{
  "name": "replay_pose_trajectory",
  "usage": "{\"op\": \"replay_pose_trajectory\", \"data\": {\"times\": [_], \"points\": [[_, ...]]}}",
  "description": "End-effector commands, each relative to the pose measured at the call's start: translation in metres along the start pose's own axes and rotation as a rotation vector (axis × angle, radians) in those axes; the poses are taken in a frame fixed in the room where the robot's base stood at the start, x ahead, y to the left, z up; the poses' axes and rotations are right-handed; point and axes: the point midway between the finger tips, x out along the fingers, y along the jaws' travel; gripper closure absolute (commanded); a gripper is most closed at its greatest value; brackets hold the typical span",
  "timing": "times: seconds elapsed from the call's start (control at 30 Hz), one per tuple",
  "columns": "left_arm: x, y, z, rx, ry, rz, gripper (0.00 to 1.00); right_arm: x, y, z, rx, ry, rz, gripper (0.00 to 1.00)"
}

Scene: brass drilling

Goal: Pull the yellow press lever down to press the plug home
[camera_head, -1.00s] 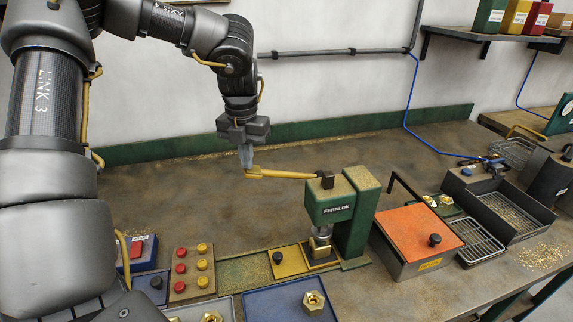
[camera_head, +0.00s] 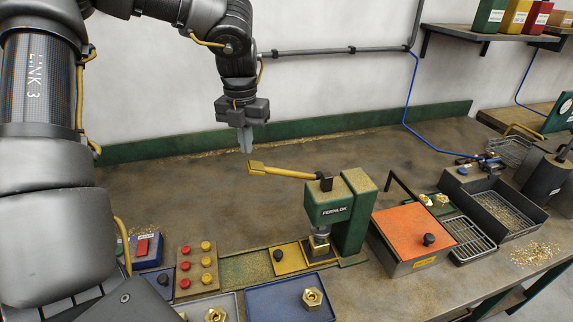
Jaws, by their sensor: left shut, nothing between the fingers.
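The yellow press lever (camera_head: 282,172) sticks out to the left from the top of the green press (camera_head: 355,213). It is close to level, its flat free end slightly higher than its pivot. My left gripper (camera_head: 246,147) points down just above and to the left of that free end. Its fingers are shut and empty, and a small gap seems to separate them from the lever. Under the press head, a brass piece (camera_head: 320,248) sits on the press base; whether the plug in it is seated is too small to tell. My right gripper is not in view.
An orange-topped box (camera_head: 415,233) stands right of the press. In front are a blue tray (camera_head: 262,300) with a brass nut (camera_head: 312,298) and a board with red and yellow knobs (camera_head: 196,265). A dark tray (camera_head: 495,208) is at the right.

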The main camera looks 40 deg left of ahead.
Motion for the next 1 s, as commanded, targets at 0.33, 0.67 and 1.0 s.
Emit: {"op": "replay_pose_trajectory", "data": {"times": [0.33, 0.67, 1.0], "points": [[-0.034, 0.000, 0.000, 0.000, -0.001, 0.001, 1.00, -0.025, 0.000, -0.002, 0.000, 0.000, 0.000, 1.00], [-0.054, 0.000, 0.000, -0.001, -0.001, 0.000, 1.00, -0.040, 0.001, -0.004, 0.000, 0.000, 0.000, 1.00], [-0.053, 0.000, 0.000, -0.001, -0.001, 0.000, 1.00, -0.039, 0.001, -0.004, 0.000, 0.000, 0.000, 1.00]]}}
